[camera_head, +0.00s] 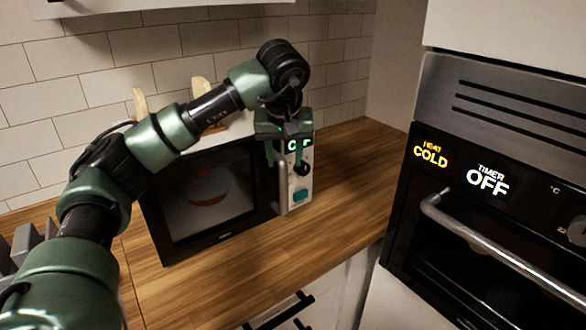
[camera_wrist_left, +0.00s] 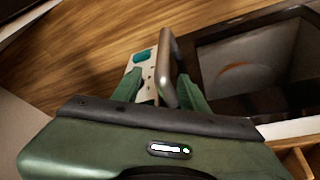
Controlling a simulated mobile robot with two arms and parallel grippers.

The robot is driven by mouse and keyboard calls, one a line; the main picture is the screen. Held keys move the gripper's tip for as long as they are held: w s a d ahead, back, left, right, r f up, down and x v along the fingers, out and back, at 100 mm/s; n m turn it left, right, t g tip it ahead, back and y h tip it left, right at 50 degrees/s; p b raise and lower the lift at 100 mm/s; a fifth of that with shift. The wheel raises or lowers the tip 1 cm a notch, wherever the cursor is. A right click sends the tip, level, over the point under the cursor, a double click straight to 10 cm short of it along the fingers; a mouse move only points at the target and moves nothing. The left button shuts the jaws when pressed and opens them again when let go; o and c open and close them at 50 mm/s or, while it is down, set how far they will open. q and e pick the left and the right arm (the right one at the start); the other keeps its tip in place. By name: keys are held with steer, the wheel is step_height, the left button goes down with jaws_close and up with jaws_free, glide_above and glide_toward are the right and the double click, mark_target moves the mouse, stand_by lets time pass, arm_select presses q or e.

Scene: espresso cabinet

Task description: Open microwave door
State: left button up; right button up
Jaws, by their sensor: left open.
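The microwave stands on the wooden counter, with its dark glass door (camera_head: 205,195) appearing shut and a round reddish item dimly visible behind the glass. Its upright metal handle (camera_head: 283,190) runs along the door's right edge, beside the pale control panel (camera_head: 300,185) with a teal button. My left gripper (camera_head: 286,160) is at the upper part of the handle, pointing down. In the left wrist view the open fingers (camera_wrist_left: 161,85) stand on either side of the handle (camera_wrist_left: 168,68); I cannot tell whether either touches it. My right gripper is not in view.
An oven (camera_head: 490,210) with a bar handle stands at the right. The wooden counter (camera_head: 345,175) is clear in front of and right of the microwave. Pale wooden utensils or boards (camera_head: 203,92) show behind the microwave, near the tiled wall.

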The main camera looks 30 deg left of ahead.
mark_target(282, 169)
arm_select(q)
steer(key=x, duration=0.3)
steer(key=p+x, duration=0.1)
steer(key=shift+s+a+f, duration=0.2)
steer(key=shift+s+f, duration=0.1)
steer(key=shift+f, duration=0.1)
steer(key=shift+x, duration=1)
steer(key=shift+w+f, duration=0.1)
steer(key=shift+w, duration=0.05)
jaws_close()
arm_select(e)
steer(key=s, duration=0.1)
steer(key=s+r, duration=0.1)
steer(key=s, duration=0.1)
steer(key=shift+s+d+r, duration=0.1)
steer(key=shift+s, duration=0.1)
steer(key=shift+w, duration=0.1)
